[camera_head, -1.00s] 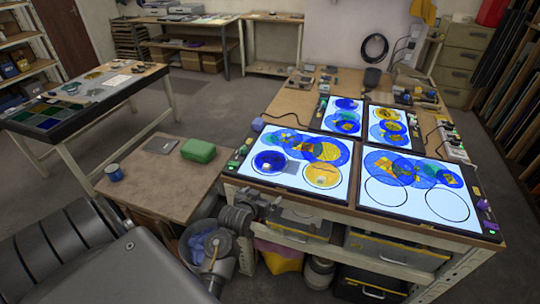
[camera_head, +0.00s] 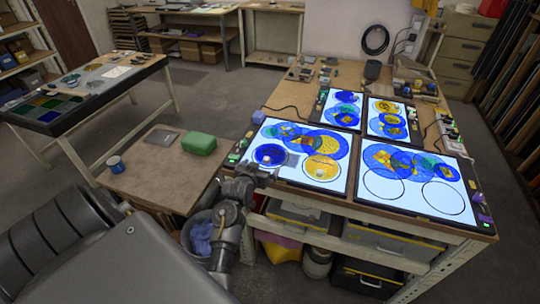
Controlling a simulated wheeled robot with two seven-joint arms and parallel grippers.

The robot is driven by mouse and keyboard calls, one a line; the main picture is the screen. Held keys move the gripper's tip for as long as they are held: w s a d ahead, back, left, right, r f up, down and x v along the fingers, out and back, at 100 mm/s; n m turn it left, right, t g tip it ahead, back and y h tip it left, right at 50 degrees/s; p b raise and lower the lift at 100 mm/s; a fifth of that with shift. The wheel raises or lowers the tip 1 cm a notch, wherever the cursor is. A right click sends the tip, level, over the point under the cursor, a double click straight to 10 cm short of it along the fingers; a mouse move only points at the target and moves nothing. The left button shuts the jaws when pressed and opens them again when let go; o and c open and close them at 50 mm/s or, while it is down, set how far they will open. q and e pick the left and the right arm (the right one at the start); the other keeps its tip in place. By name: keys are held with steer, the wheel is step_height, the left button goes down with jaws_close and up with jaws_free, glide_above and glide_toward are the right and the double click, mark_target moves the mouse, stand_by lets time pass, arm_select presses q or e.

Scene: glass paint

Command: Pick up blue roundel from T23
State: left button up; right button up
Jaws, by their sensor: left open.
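The blue roundel (camera_head: 267,154) lies in the left ring at the front of the near left light panel (camera_head: 300,184). A small pale knob or spot shows on it. A yellow roundel (camera_head: 322,170) lies in the ring to its right. My left gripper (camera_head: 270,176) is at the panel's front left edge, just in front of the blue roundel. It is open and empty; its fingers are small and dark here. Which panel is T23 cannot be read. My right gripper is not in view.
The near right panel (camera_head: 410,203) has two empty rings at its front. Two smaller panels stand behind, with overlapping blue and yellow discs. A low side table (camera_head: 150,185) at the left holds a green case (camera_head: 199,143) and a blue mug (camera_head: 115,164).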

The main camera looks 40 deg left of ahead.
mark_target(265, 162)
arm_select(q)
steer(key=p+x, duration=0.1)
steer(key=x, duration=0.3)
steer(key=shift+w+a+f, duration=0.1)
steer(key=shift+w, duration=0.05)
steer(key=shift+w+a+f, duration=0.1)
steer(key=shift+w+f, duration=0.1)
steer(key=shift+w, duration=0.05)
steer(key=c, duration=0.7)
jaws_close()
